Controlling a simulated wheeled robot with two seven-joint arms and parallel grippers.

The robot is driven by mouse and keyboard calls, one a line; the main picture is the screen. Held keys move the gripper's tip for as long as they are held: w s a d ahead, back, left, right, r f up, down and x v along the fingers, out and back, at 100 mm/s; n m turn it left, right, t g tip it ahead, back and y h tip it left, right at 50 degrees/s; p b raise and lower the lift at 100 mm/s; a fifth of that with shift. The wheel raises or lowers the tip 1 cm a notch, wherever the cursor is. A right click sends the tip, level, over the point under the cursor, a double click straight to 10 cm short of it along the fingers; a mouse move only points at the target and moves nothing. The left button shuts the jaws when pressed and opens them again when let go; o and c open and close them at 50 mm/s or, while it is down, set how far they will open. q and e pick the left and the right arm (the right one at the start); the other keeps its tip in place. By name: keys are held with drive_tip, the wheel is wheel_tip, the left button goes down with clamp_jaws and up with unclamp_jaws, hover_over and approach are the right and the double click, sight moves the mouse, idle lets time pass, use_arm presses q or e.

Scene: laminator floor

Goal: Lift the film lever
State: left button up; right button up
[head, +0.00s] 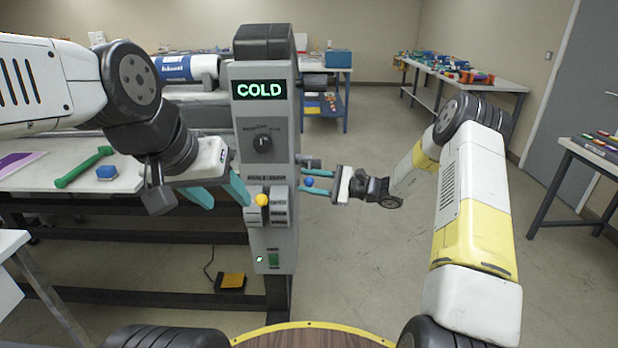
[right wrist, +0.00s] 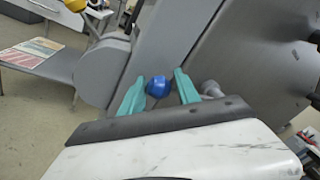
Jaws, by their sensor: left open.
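The laminator's grey control column (head: 283,155) stands in the middle of the head view, with a green "COLD" display (head: 260,90). A lever with a yellow knob (head: 262,200) sits in a slotted plate on its front. A blue ball knob (head: 308,182) is at the column's right side; it also shows in the right wrist view (right wrist: 158,87). No readable label tells which is the film lever. My left gripper (head: 222,192) is open, its fingers just left of the yellow knob. My right gripper (head: 317,182) is open, with the blue knob between its fingertips, gaps visible beside it.
A black dial (head: 263,143) is above the yellow knob, and a green switch (head: 273,259) is below it. A green-handled tool (head: 85,167) and a blue block (head: 106,172) lie on the left table. A yellow pedal (head: 232,281) is on the floor. Floor right of the column is clear.

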drive_tip(key=shift+f, duration=0.1)
clamp_jaws()
drive_tip(key=shift+s+f, duration=0.15)
drive_tip(key=shift+f, duration=0.15)
idle(0.7)
